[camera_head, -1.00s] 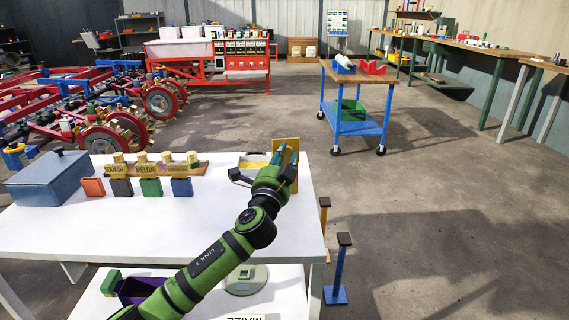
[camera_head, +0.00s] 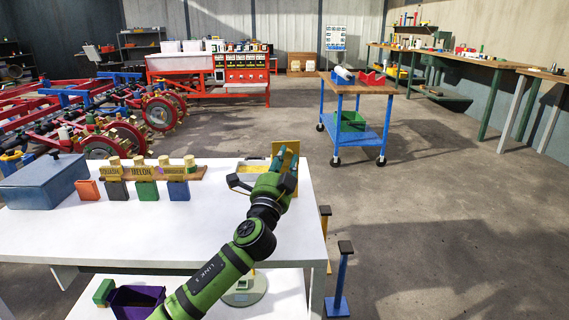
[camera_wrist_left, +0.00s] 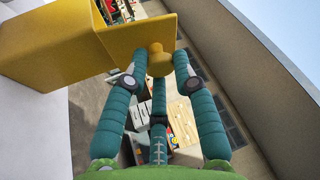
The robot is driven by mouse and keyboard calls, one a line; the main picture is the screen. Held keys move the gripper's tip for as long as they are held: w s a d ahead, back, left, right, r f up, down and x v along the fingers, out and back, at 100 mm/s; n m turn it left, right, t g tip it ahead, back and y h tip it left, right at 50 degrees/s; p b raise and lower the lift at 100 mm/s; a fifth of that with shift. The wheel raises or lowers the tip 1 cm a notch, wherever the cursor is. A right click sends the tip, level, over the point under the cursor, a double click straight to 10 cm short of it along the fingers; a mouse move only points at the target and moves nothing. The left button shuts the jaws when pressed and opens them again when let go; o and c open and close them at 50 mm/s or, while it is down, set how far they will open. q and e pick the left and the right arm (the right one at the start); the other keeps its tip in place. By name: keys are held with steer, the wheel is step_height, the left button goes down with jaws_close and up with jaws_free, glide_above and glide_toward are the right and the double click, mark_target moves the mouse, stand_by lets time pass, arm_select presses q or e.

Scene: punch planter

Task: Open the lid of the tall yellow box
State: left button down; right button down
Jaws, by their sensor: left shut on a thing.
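The tall yellow box stands on the white table, largely hidden behind my arm in the head view. Its yellow lid (camera_head: 286,147) shows as an upright panel there. A round yellow knob (camera_wrist_left: 159,62) is on the lid. My left gripper (camera_head: 286,165) is shut on this knob, with its teal fingers around it in the wrist view (camera_wrist_left: 156,75). My right gripper is out of view.
A grey-blue lidded box (camera_head: 43,183) and a wooden rack with labelled blocks (camera_head: 150,173) stand on the table's left. A purple bin (camera_head: 136,303) is on the shelf below. Floor to the right is mostly clear.

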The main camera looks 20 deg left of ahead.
arm_select(q)
steer(key=shift+f, duration=0.15)
steer(key=c, duration=1)
jaws_free()
steer(key=v, duration=1.2)
